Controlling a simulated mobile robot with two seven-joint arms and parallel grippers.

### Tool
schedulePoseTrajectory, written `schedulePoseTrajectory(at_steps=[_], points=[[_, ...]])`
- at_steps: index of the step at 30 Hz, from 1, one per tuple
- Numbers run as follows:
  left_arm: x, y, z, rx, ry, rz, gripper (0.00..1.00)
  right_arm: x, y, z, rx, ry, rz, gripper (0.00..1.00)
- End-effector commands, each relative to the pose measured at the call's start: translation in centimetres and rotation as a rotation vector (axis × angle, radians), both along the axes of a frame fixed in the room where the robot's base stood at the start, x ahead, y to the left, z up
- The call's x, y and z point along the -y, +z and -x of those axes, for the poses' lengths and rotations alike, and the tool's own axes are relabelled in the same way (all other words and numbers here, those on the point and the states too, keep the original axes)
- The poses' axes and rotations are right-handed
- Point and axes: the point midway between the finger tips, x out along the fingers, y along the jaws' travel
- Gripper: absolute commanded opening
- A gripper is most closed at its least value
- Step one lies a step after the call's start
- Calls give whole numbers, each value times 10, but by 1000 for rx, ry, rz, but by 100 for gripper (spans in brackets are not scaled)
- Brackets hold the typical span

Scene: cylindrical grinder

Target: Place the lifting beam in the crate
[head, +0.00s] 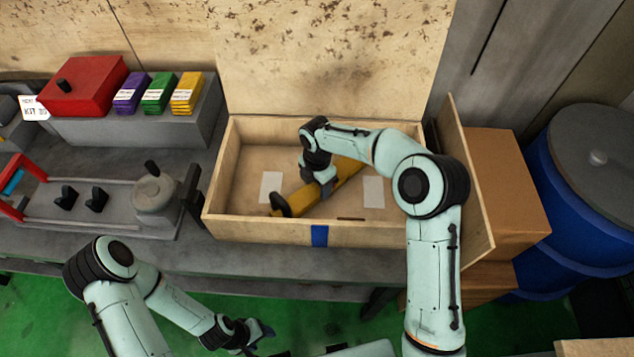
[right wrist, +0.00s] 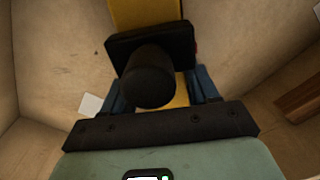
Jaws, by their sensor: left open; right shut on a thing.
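The yellow lifting beam (head: 345,172) is inside the open wooden crate (head: 265,231), lying diagonally, with a black end piece (head: 280,205) at the front left. My right gripper (head: 326,184) reaches down into the crate and is shut on the beam near its middle. In the right wrist view, its blue fingers stand on both sides of a black knob on the beam (right wrist: 145,14). I cannot tell whether the beam touches the crate floor. My left gripper (head: 264,332) is open and empty, low in front of the bench, away from the crate.
The crate's lid stands raised behind it. White sheets (head: 271,187) lie on its floor. A cardboard box (head: 505,180) and a blue drum (head: 590,190) stand to the right. A fixture with a round grey part (head: 155,192) and a red box (head: 85,87) are left.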

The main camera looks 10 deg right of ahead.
Motion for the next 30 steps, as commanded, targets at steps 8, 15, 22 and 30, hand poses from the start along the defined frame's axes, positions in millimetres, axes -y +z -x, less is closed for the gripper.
schedulePoseTrajectory(at_steps=[8, 15, 22, 30], points=[[0, 0, 1, -1, 0, 0, 60, -1, 0, -1, 5, 1, -2, 0], [0, 0, 1, -1, 0, 0, 60, 0, -2, 0, 2, 1, -1, 85], [0, 0, 0, -1, 0, 0, 60, 0, 2, 0, 3, 1, -1, 85], [0, 7, -6, 6, 0, 0, 60, 0, 50, -2, 8, 1, -1, 85]])
